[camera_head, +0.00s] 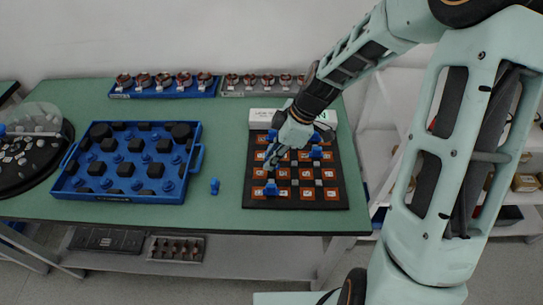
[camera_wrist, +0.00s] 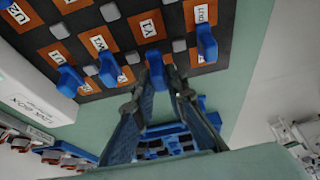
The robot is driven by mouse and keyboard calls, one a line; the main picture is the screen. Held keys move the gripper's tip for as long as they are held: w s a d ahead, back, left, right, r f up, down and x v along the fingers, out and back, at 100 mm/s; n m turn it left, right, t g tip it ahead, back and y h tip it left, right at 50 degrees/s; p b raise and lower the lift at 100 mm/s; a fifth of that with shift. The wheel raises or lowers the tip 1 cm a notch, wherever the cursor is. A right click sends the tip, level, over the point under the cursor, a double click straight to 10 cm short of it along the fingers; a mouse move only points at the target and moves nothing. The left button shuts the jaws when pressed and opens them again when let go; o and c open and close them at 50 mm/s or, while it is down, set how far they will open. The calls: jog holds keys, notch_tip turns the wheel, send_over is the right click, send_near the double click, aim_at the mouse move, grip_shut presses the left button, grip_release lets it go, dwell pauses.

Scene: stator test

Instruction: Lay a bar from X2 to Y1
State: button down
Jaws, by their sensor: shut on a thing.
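The black board (camera_head: 254,201) carries orange squares with white labels and small grey blocks between them. The square Y1 (camera_wrist: 148,28) is readable in the wrist view, just beyond my fingertips; I cannot pick out X2 with certainty. My gripper (camera_head: 272,160) is over the left-middle of the board. Blue pieces stand on the board, one near the front (camera_head: 270,189) and one right of my gripper (camera_head: 316,152). In the wrist view blue pieces (camera_wrist: 107,69) flank Y1.
A white box (camera_head: 262,119) stands behind the board. A large blue tray (camera_head: 126,197) of black and blue parts is at left, with a lone blue piece (camera_head: 214,186) between it and the board. Racks of stators (camera_head: 163,92) line the back.

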jog(key=shift+f, duration=0.6)
jog(key=shift+f+b, duration=0.1)
jog(key=shift+b, duration=0.35)
jog(key=shift+f+b, duration=0.45)
jog(key=shift+f, duration=0.05)
jog(key=shift+f, duration=0.1)
jog(key=c, duration=1.8)
grip_release()
jog(key=shift+c, duration=0.2)
jog(key=v, duration=1.2)
